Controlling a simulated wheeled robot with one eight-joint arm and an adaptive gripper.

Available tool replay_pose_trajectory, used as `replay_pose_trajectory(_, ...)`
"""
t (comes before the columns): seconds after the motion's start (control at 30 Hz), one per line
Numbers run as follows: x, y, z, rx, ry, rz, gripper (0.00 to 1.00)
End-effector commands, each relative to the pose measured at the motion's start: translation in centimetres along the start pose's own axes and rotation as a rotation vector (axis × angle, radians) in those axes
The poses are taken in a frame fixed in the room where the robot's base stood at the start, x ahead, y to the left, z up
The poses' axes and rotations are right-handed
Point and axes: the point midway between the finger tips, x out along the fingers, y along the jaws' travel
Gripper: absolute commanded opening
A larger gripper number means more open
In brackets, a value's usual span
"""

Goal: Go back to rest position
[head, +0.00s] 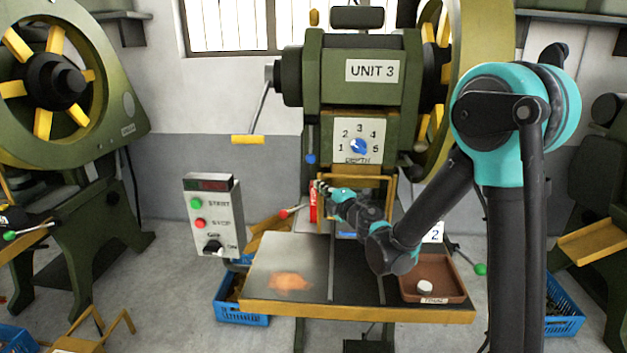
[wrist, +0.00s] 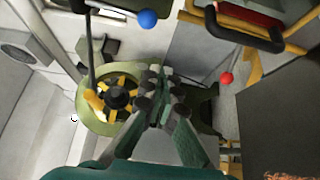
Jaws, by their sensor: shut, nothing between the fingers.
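My gripper (head: 323,188) is in front of the machine marked UNIT 3 (head: 360,95), above the back of the work table (head: 358,311). My arm reaches in from the right of the head view, bent at the teal elbow. In the wrist view my gripper (wrist: 157,74) is shut and empty, its fingers together. A red lever knob (head: 283,214) is left of the gripper in the head view; a red ball (wrist: 226,78) and a blue ball (wrist: 148,19) show beyond the fingers in the wrist view.
A copper-coloured heap (head: 290,282) lies on the table's left plate. A brown tray (head: 452,284) at right holds a small white thing (head: 424,287). A control box (head: 214,216) stands left. Blue crates (head: 239,312) sit on the floor.

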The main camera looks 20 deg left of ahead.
Motion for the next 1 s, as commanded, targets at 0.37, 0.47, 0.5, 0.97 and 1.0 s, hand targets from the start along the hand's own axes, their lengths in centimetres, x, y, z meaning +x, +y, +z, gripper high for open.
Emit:
replay_pose_trajectory(0.37,-3.8,1.0,4.1,0.084,-0.114,0.019,0.0)
replay_pose_trajectory(0.47,-6.7,2.0,9.1,0.198,-0.263,0.039,0.0)
replay_pose_trajectory(0.5,-8.2,2.3,11.4,0.254,-0.334,0.046,0.0)
replay_pose_trajectory(0.97,-33.9,-6.1,25.3,1.019,-1.147,-0.014,0.0)
replay_pose_trajectory(1.0,-36.2,-7.6,24.8,1.098,-1.208,-0.035,0.0)
